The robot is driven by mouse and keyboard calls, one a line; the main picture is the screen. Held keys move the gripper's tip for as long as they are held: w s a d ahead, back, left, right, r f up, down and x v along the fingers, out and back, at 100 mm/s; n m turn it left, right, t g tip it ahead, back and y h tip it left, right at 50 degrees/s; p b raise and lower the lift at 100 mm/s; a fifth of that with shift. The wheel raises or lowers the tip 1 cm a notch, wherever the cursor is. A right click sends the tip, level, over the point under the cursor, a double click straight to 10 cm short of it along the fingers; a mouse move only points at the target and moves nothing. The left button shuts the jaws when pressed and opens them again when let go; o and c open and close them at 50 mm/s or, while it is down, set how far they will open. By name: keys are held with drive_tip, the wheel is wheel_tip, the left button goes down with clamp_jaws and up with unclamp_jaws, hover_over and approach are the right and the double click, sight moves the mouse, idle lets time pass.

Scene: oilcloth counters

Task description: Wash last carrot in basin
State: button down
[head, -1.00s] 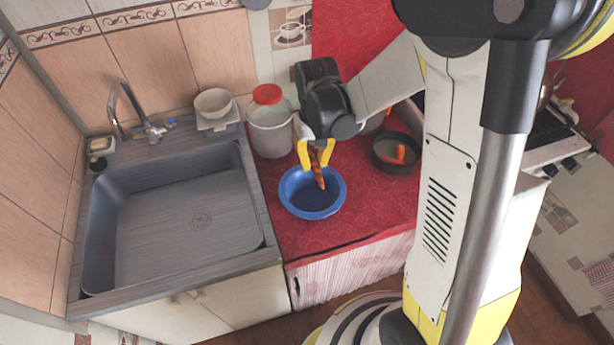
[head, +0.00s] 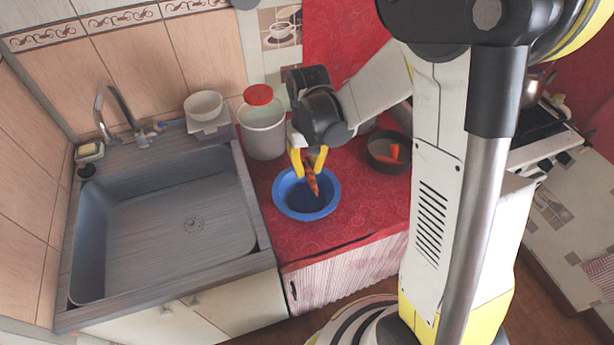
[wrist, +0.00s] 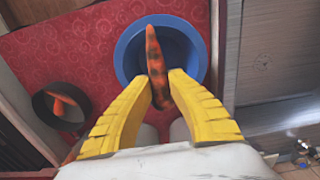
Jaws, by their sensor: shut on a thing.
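My gripper (head: 308,162) has yellow fingers and is shut on an orange carrot (head: 313,186) with dark smudges. The carrot hangs tip down over the blue basin (head: 279,201), which stands on the red oilcloth counter. In the wrist view the carrot (wrist: 155,60) lies between the yellow fingers (wrist: 160,92), its far end over the basin (wrist: 127,50). I cannot tell whether the tip touches the inside of the basin. The head view shows a dark blue interior; I cannot make out the water level.
A dark pot (head: 377,162) with orange carrot in it stands to the right of the basin. A white container with a red lid (head: 262,133) stands behind the basin. The grey sink (head: 150,230) is at left. Red counter (head: 340,228) in front is clear.

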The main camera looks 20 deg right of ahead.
sight(308, 208)
drive_tip(key=shift+s+f+b, duration=0.2)
drive_tip(key=shift+f+b, duration=5.1)
drive_tip(key=shift+f, duration=2.3)
drive_tip(key=shift+r+p, duration=4.45)
drive_tip(key=shift+r, duration=1.75)
